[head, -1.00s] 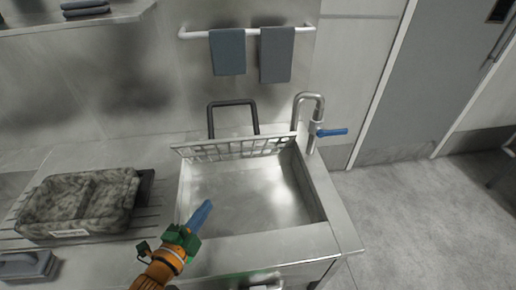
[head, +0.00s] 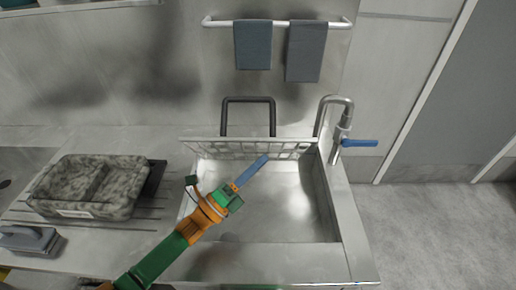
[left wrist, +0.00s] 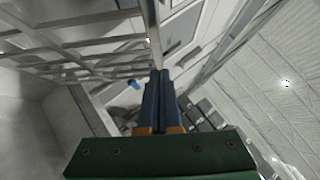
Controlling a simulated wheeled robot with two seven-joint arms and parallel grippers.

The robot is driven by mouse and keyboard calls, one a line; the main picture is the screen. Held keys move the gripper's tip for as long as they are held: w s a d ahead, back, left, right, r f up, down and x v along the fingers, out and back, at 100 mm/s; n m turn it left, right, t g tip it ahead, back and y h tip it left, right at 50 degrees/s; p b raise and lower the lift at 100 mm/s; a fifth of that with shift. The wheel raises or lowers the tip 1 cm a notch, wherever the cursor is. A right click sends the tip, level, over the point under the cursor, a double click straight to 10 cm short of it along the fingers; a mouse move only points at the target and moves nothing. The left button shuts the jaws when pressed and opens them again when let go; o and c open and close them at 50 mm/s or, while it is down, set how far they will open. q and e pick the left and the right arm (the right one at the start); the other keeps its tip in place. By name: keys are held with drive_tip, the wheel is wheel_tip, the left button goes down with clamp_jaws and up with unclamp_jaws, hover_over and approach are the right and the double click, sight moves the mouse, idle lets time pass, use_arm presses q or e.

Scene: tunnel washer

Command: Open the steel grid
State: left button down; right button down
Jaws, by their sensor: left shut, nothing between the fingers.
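The steel grid (head: 212,139) is a light metal lattice standing raised along the back edge of the sink basin (head: 290,205). The basin below it is uncovered and looks empty. In the left wrist view the grid's bars (left wrist: 100,46) fill the upper left, close to the fingers. My left gripper (head: 264,159) is over the basin, its blue fingers shut and empty. The fingertips are at or just in front of the grid's lower part; I cannot tell whether they touch. The shut fingers also show in the left wrist view (left wrist: 160,78). My right gripper is not in view.
A tap (head: 338,110) with a blue lever (head: 360,143) stands at the basin's right back corner. A dark bar handle (head: 248,99) stands behind the grid. A speckled tray (head: 130,205) is on the left counter. Two grey towels (head: 253,45) hang on a rail above.

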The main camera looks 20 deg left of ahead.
use_arm(q)
drive_tip(key=shift+w+a+r, duration=0.4)
drive_tip(key=shift+w+r, duration=0.3)
drive_tip(key=shift+w, duration=0.25)
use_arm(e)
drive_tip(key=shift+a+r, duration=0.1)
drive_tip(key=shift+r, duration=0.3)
